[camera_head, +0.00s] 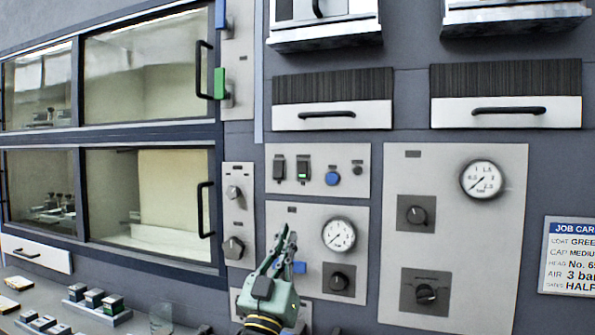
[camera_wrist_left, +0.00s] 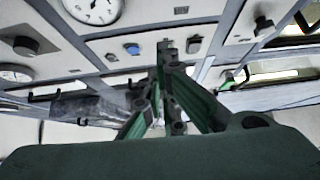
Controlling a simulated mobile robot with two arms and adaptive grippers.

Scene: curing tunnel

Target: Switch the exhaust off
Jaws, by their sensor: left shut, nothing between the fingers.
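My left gripper (camera_head: 287,236) is shut and empty, pointing up below this panel, in front of the gauge panel. In the left wrist view the closed fingertips (camera_wrist_left: 167,58) overlap the switch row, near the blue button (camera_wrist_left: 131,49); contact cannot be told. My right gripper is not in view.
The gauge panel (camera_head: 315,217) has a dial (camera_head: 339,235), a blue piece (camera_head: 299,267) and a dark knob (camera_head: 338,281). A larger panel (camera_head: 455,220) with knobs stands right. Glass-fronted chambers (camera_head: 150,190) are left, above a bench with small blocks and a glass (camera_head: 161,318).

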